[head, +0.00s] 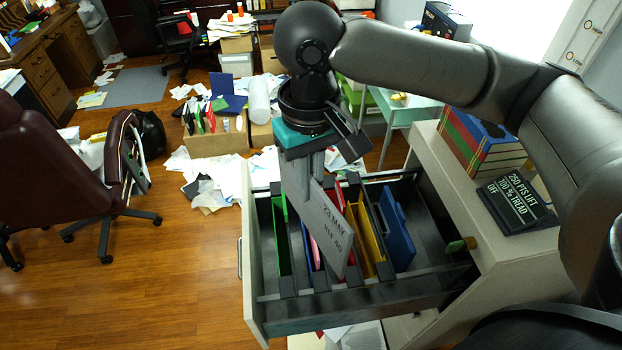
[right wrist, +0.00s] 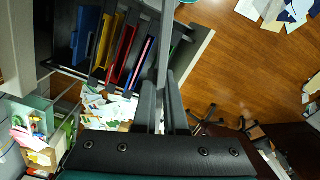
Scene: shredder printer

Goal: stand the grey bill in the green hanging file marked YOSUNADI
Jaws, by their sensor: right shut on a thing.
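The grey bill (head: 334,232) is a stiff light-grey sheet with "23 MAY" printed on it. It hangs tilted over the open drawer (head: 370,299). My right gripper (head: 309,187) points down and is shut on the bill's upper part. In the right wrist view the bill (right wrist: 165,45) shows nearly edge-on between the fingers. The green hanging file (head: 281,237) is at the drawer's left end, left of the bill. I cannot read any name on it. I cannot tell whether the bill's lower edge is above or between the files. My left gripper is not in view.
Blue, pink, red, yellow (head: 371,237) and larger blue (head: 397,230) files stand right of the green one. The drawer has dark rails across it. A cabinet top with binders (head: 482,145) and a sign (head: 515,203) is at right. Papers litter the floor behind.

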